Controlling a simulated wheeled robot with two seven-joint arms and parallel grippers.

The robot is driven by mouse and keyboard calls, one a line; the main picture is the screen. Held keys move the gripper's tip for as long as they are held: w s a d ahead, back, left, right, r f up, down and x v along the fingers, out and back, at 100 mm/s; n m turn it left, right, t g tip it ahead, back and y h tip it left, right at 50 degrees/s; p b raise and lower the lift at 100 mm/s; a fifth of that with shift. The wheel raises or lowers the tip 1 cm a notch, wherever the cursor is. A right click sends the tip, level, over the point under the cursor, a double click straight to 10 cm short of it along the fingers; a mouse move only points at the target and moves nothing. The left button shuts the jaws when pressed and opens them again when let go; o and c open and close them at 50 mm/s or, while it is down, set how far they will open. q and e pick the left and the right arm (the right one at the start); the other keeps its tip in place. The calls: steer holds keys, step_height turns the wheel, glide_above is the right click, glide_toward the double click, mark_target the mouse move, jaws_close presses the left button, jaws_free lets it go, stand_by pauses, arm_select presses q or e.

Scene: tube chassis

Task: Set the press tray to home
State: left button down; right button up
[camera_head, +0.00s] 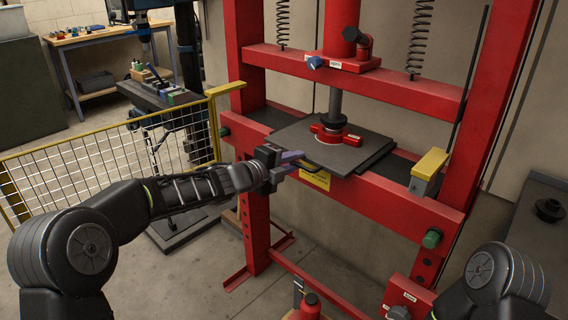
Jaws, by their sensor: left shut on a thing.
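The red press stands in the middle of the head view, with its dark flat press tray (355,153) lying on the red crossbeam. A red clamp-like part and the grey ram sit on top of the tray. A dark handle (309,164) shows at the tray's front left edge. My left gripper (293,163) reaches in from the left and is shut on this handle; its fingers partly hide it. My right arm shows only as a link at the lower right, and its gripper is out of view.
A yellow mesh fence (98,163) stands left of the press, with a drill press and a workbench (110,38) behind it. A yellow-topped block (430,165) sits right of the tray on the crossbeam. A grey bench (535,230) is at the right. Red items stand low in front.

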arm_select(q)
steer(key=shift+w+d+f, duration=0.15)
steer(key=shift+f, duration=0.4)
steer(key=c, duration=1.6)
jaws_free()
steer(key=shift+o, duration=0.4)
steer(key=shift+w+d+r, duration=0.1)
steer(key=shift+r, duration=0.05)
steer(key=shift+r, duration=0.15)
steer(key=v, duration=0.7)
steer(key=shift+s+a, duration=0.2)
steer(key=shift+s, duration=0.05)
